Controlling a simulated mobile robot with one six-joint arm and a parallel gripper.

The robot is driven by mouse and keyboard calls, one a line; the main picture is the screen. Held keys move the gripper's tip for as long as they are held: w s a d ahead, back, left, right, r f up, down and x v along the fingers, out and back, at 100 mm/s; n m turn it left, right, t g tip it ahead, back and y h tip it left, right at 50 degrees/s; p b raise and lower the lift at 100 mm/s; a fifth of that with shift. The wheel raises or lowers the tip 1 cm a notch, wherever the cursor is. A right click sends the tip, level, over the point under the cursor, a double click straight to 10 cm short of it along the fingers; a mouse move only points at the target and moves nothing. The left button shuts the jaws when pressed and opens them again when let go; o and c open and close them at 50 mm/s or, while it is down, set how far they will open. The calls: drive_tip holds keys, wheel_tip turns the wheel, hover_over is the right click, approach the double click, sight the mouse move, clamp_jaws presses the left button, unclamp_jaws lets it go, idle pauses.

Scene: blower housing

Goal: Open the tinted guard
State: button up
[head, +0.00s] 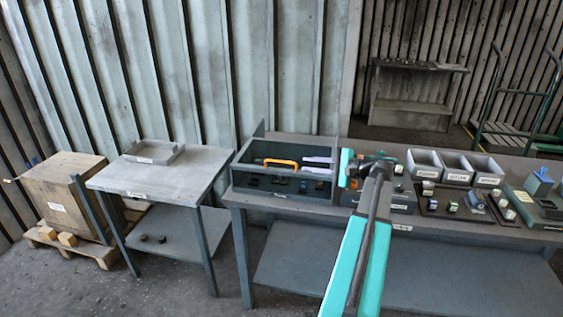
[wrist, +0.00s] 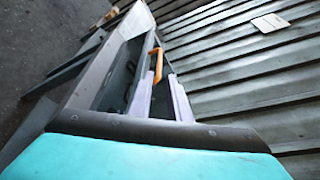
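A blue-grey open-framed housing (head: 246,181) stands on the left end of the long bench. An orange bar handle (head: 281,162) lies across it, and dark small parts show below. The tinted guard seems to be the dark panel behind this handle; its edges are hard to make out. In the wrist view the open fingers (wrist: 158,80) point towards the orange handle (wrist: 156,62), which lies just ahead of the fingertips. Contact is not visible.
Grey labelled bins (head: 457,167) and a dark tray of small blocks (head: 450,203) sit to the right on the bench. A side table (head: 160,182) with a shallow tray and a wooden crate (head: 62,190) stand left. A corrugated wall (head: 200,70) rises behind.

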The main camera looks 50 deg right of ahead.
sight(281, 161)
drive_tip(key=p+x, duration=0.4)
drive_tip(key=x, duration=0.9)
drive_tip(key=shift+c, duration=0.4)
clamp_jaws()
drive_tip(key=shift+d, duration=0.2)
